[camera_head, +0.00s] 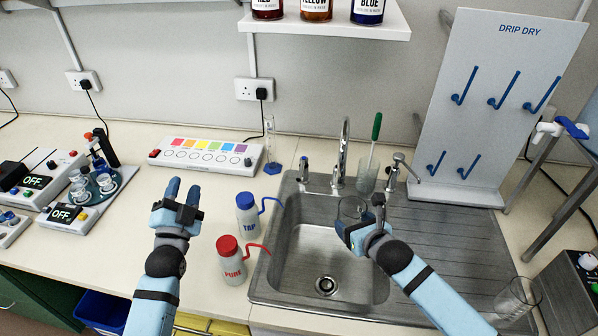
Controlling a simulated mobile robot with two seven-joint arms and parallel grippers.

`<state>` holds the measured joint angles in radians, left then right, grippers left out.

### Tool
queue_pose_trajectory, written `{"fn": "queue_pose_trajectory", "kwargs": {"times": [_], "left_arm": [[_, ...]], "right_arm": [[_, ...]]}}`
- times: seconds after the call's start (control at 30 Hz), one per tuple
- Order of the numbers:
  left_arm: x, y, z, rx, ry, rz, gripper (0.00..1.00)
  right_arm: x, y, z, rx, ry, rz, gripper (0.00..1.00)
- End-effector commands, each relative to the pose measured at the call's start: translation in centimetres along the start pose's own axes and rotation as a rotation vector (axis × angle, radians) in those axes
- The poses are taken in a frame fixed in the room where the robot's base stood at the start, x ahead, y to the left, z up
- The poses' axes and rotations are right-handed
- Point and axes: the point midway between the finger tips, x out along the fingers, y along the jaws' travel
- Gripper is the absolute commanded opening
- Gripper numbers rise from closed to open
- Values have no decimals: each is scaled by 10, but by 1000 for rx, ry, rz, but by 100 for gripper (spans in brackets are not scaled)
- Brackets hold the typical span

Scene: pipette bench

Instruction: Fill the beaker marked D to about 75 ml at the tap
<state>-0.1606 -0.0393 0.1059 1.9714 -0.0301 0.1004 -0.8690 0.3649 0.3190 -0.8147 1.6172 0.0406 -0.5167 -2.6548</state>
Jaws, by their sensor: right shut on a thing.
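My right gripper (358,232) is shut on a clear glass beaker (352,208) above the sink basin, just below the tall curved tap (342,160). My gripper hides part of this beaker. No letter D and no water level can be read on it. I cannot tell whether water is running from the tap. My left gripper (183,191) is open and empty above the bench, left of the wash bottles. A second clear beaker (515,298) stands at the lower right on the drainer; its mark is not readable.
Wash bottles marked TAP (247,216) and PURE (231,262) stand left of the sink (290,270). A glass with a green-handled brush (368,176) and a smaller tap (396,172) are behind the basin. The drying board (490,130) stands behind the drainer.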

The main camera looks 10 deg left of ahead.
Motion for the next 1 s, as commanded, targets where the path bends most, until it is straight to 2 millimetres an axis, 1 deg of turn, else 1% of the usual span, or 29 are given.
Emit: {"fn": "queue_pose_trajectory", "kwargs": {"times": [0.03,0.1,0.27,0.33,0.43,0.5,0.6,0.7,0.83,0.9,1.0], "left_arm": [[18,9,-2,-27,-34,55,40],[37,24,-2,-66,-93,140,40],[75,60,-7,-174,-241,333,40],[91,77,-12,-241,-317,419,40],[112,107,-23,-367,-440,544,40],[126,129,-36,-470,-544,630,40],[141,158,-56,-612,-713,736,40],[151,178,-76,-721,-894,808,40],[157,192,-97,-800,-1110,850,40],[159,195,-105,-823,-1202,853,40],[160,196,-112,-838,-1292,850,40]], "right_arm": [[0,0,0,0,-1,0,47],[0,0,0,0,-1,0,47],[0,0,0,0,-1,0,47],[0,0,0,0,-1,0,47],[0,0,0,0,-1,0,47],[0,0,0,0,-1,0,47],[0,0,0,0,-1,0,47],[0,0,0,0,-1,0,47],[0,0,0,0,-1,0,47],[0,0,0,0,-1,0,47],[0,0,0,0,-1,0,47]]}}
